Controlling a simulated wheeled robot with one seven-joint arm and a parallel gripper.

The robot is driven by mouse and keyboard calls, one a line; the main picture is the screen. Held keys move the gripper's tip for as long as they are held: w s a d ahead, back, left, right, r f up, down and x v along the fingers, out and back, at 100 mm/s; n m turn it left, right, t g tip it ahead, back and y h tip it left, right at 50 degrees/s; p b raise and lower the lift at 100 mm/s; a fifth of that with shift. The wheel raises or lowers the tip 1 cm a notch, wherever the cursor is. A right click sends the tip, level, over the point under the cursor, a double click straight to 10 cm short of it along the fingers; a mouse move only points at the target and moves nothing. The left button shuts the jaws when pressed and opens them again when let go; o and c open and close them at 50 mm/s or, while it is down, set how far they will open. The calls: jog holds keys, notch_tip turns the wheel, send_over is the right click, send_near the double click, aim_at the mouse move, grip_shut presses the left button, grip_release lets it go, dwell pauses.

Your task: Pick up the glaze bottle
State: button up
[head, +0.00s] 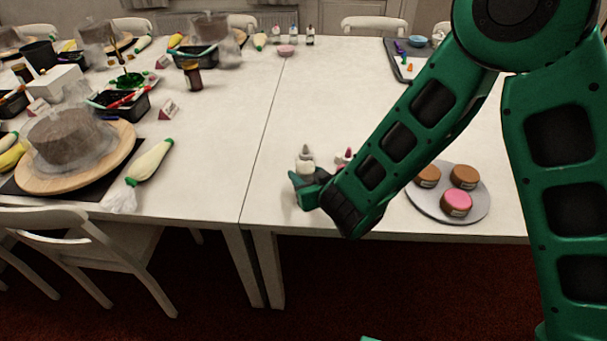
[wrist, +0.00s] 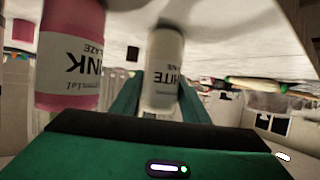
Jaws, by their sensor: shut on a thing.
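A white glaze bottle (head: 305,167) with a grey tip stands upright near the front edge of the table. My green gripper (head: 306,184) is shut on it, with a finger on either side. The wrist view is upside down and shows the white bottle (wrist: 163,70), labelled "WHITE", between my fingers (wrist: 160,95). A pink glaze bottle (wrist: 72,55) stands close beside it and outside my fingers. In the head view only the upper part of the pink bottle (head: 346,156) shows behind my arm. I cannot tell whether the white bottle touches the table.
A grey round plate (head: 482,209) with small brown and pink cakes lies right of my arm. At the left, a wooden turntable (head: 62,184) holds a wrapped cake, with a piping bag (head: 150,162) beside it. The white table (head: 215,130) between is largely clear.

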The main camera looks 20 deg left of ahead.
aim_at(306, 167)
jog(key=shift+r, duration=0.55)
jog(key=r, duration=0.3)
jog(key=shift+s+a+r, duration=0.15)
jog(key=shift+s+a, duration=0.05)
jog(key=shift+s, duration=0.15)
jog(key=s+a+r, duration=0.3)
jog(key=s+r, duration=0.2)
jog(key=s, duration=0.4)
jog(key=shift+a+r, duration=0.15)
jog(key=shift+r, duration=0.15)
jog(key=shift+o, duration=0.7)
jog(key=shift+s+a+r, duration=0.1)
jog(key=shift+s+r, duration=0.1)
jog(key=shift+s, duration=0.1)
jog(key=shift+s+a+r, duration=0.1)
jog(key=shift+s+r, duration=0.15)
jog(key=shift+s, duration=0.1)
jog(key=shift+c, duration=0.5)
